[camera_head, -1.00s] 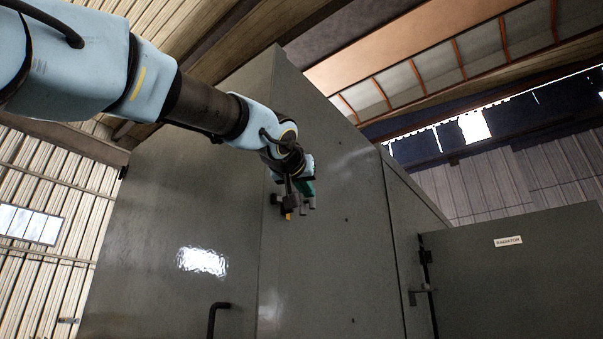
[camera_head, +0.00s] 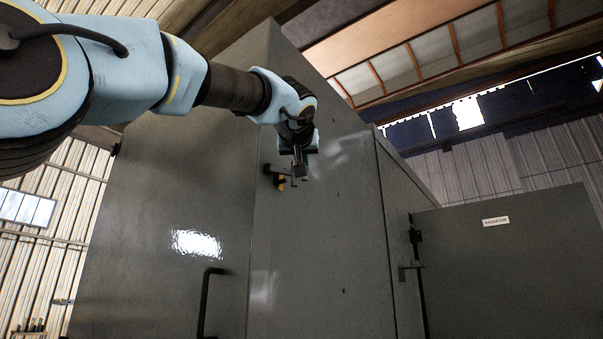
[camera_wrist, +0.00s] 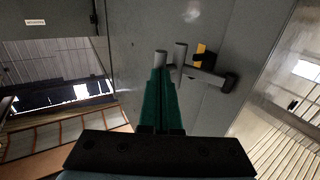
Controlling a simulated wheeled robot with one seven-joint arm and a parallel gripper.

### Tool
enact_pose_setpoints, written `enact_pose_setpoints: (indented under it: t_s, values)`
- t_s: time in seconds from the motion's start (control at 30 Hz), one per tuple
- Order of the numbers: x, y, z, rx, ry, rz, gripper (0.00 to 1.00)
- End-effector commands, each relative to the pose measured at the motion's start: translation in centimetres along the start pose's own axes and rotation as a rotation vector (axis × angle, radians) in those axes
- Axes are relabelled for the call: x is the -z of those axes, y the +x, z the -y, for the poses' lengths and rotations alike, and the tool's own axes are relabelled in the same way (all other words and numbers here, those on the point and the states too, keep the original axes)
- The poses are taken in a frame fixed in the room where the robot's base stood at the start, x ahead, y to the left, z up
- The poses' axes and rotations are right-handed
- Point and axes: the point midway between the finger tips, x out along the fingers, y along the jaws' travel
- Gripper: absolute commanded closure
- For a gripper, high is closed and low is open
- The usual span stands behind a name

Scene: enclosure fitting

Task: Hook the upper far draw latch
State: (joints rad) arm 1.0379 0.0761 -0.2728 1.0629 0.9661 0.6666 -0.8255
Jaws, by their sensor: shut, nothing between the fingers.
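The upper far draw latch (camera_head: 275,178) sits high on the grey cabinet, close to its vertical corner edge, with a small yellow part. In the wrist view the latch (camera_wrist: 208,76) shows as a grey bar with a black end, beside a yellow and black piece and short grey posts. My gripper (camera_head: 299,172) is just right of the latch in the head view and partly overlaps it. In the wrist view its green fingers (camera_wrist: 160,82) are together and empty, left of the latch bar. I cannot tell whether they touch the latch.
The grey cabinet (camera_head: 190,200) fills the middle, with a black handle (camera_head: 206,300) low on its left face. An open labelled door (camera_head: 510,265) stands at the right with a latch-like fitting (camera_head: 408,268) beside it.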

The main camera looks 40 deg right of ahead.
Motion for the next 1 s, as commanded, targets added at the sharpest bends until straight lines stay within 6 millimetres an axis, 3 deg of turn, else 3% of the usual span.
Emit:
enact_pose_setpoints:
  t_s: [0.3,1.0]
  values:
    - [0.0,1.5,-0.4,0.226,0.0,0.002,1.0]
    - [0.0,3.6,0.3,0.22,0.001,0.001,1.0]
